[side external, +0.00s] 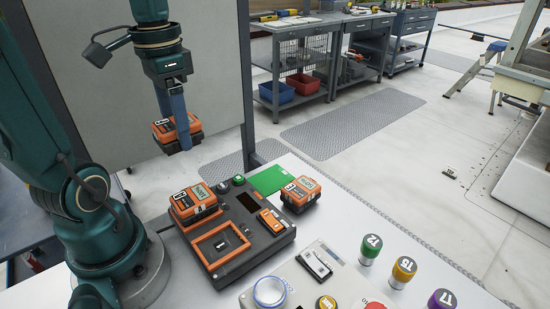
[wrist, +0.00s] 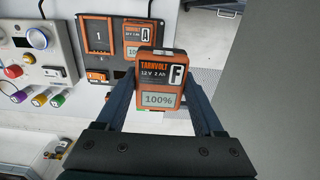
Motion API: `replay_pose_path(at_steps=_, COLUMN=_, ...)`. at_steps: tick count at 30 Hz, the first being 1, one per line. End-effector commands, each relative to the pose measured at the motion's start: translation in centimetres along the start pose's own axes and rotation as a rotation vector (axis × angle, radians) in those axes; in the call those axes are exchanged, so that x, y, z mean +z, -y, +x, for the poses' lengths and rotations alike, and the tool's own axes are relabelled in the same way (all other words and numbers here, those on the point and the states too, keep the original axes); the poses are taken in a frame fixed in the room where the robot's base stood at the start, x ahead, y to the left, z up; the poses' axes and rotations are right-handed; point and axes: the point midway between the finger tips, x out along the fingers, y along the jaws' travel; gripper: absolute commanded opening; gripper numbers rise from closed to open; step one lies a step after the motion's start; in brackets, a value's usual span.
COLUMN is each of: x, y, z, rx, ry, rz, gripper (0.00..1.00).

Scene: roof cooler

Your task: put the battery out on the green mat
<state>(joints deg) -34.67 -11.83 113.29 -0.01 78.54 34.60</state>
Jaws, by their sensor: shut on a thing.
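My gripper (side external: 182,143) is shut on an orange and black battery (side external: 162,131), held in the air above and behind the charger. In the wrist view this battery (wrist: 158,73) is marked F and its display reads 100%. The green mat (side external: 268,181) lies flat on the white table behind the charger, to the right of and below my gripper in the side view. Another orange battery (side external: 300,193) sits at the mat's right end; I cannot tell whether it rests partly on the mat. The charger (side external: 258,241) holds battery A (side external: 194,204) in one bay; its front bay (side external: 221,244) is empty.
A control box (side external: 289,285) with knobs and buttons stands in front of the charger. Green, yellow and purple cylinders (side external: 404,269) stand to its right. A grey panel (side external: 105,75) rises behind my gripper. The left part of the mat looks clear.

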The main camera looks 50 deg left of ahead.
Motion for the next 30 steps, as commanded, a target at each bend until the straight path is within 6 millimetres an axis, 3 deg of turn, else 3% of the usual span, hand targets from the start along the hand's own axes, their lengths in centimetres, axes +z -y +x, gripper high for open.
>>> replay_pose_path(at_steps=8, x=-5.9, y=3.9, z=0.0, rx=0.002, ry=0.003, rz=-0.001, gripper=0.0)
replay_pose_path(at_steps=12, x=-8.4, y=5.6, z=1.1, rx=0.003, ry=0.003, rz=0.0, gripper=0.0)
replay_pose_path(at_steps=18, x=-10.6, y=7.0, z=3.4, rx=0.003, ry=0.003, rz=0.001, gripper=0.0)
replay_pose_path(at_steps=24, x=-11.1, y=6.5, z=5.2, rx=0.001, ry=0.0, rz=0.004, gripper=0.0)
replay_pose_path(at_steps=30, x=-13.3, y=3.5, z=7.5, rx=0.002, ry=0.002, rz=0.012, gripper=0.0)
